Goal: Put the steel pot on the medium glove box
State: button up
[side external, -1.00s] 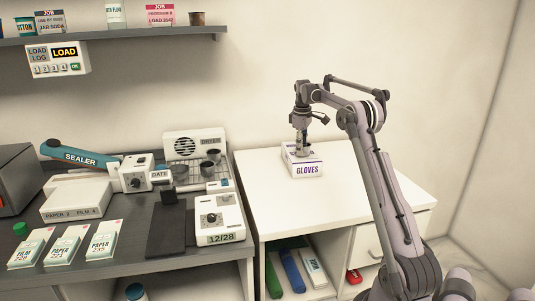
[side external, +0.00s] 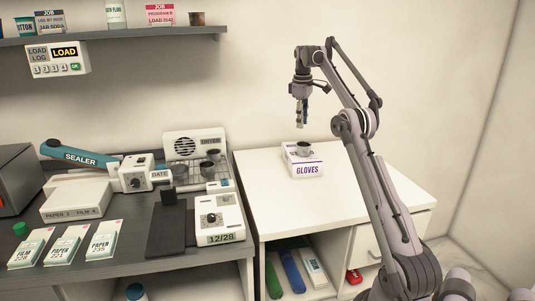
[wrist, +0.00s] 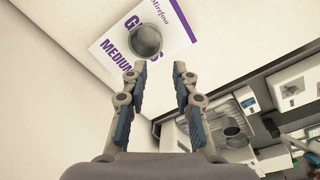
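The steel pot (side external: 304,147) stands upright on top of the medium glove box (side external: 306,168), which sits on the white cabinet. In the wrist view the pot (wrist: 146,40) is a dark round shape on the white box (wrist: 184,24) with purple lettering that reads in part "MEDIUM". My gripper (side external: 301,124) hangs above the box, clear of the pot, pointing down. In the wrist view my gripper (wrist: 158,68) has its two fingers apart with nothing between them.
The white cabinet top (side external: 360,185) is clear around the box. To the left, a dark counter holds a wire rack (side external: 207,181) with more metal pots, a sealer (side external: 80,157) and a small device marked 12/28 (side external: 220,219). A shelf (side external: 110,36) runs along the wall above.

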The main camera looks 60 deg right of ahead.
jog(key=w+a+r+t, duration=0.2)
jog(key=a, duration=1)
jog(key=w+a+r+t, duration=0.1)
jog(key=w+a+r, duration=0.1)
jog(key=a, duration=1)
jog(key=s+a+f+t, duration=0.2)
jog(key=s+a+f, duration=0.5)
jog(key=a, duration=0.4)
jog(key=s+a+f+m+t+y, duration=0.1)
jog(key=s+a+f+t, duration=0.1)
jog(key=s+a+f, duration=0.5)
jog(key=s+a, duration=0.2)
jog(key=a, duration=0.2)
jog(key=shift+s+a+f, duration=0.15)
jog(key=shift+f, duration=0.25)
